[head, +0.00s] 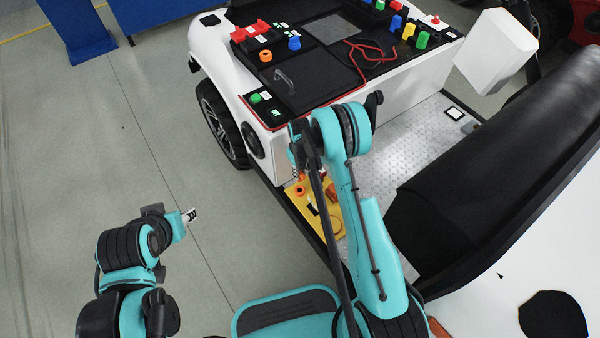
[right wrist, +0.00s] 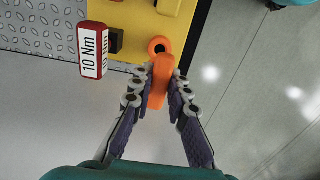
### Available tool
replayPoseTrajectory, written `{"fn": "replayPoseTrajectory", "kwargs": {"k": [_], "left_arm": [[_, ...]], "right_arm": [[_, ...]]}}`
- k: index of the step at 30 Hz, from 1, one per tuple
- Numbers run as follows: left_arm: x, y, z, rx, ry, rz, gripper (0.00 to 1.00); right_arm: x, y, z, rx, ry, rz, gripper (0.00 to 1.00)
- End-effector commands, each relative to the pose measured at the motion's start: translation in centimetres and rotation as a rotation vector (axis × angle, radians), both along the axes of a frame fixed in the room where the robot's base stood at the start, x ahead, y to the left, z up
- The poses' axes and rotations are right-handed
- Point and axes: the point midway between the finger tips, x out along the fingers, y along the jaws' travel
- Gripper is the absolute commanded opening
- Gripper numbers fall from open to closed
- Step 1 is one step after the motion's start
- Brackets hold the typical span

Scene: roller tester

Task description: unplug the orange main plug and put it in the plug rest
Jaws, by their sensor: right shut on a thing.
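The orange main plug (right wrist: 159,88) is between the fingers of my right gripper (right wrist: 161,84), which is shut on it in the right wrist view. Its far end meets or overlaps an orange ring (right wrist: 158,45) with a dark hole on the yellow panel (right wrist: 130,20); I cannot tell whether they touch. In the head view my right gripper (head: 299,172) is low over the yellow panel (head: 323,208), close to the orange ring (head: 300,190), and my arm partly covers it. My left gripper (head: 190,215) is over bare floor, far from the panel; its jaw opening is unclear. I cannot identify the plug rest for certain.
A red and white block marked 10 Nm (right wrist: 93,50) is left of the ring. A black console (head: 315,85) with coloured knobs and red cables is behind. A black seat (head: 490,175) is to the right. The grey floor (head: 120,150) at left is clear.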

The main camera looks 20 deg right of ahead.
Motion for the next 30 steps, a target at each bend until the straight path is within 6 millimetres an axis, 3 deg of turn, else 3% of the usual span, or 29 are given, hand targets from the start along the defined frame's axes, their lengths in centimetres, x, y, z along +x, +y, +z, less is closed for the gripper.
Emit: {"fn": "replayPoseTrajectory", "kwargs": {"k": [9, 19, 30], "left_arm": [[0.0, 0.0, -0.9, 0.000, 0.000, 0.000, 0.40], [0.0, 0.0, -3.2, 0.000, 0.000, 0.000, 0.40], [0.0, 0.0, -2.8, 0.000, 0.000, 0.000, 0.40]], "right_arm": [[-0.1, 0.0, -0.3, 0.000, 0.000, -0.001, 0.00], [0.0, 0.0, -3.4, 0.000, 0.000, -0.001, 0.00], [0.0, 0.0, -5.7, 0.000, 0.000, -0.001, 0.00]]}}
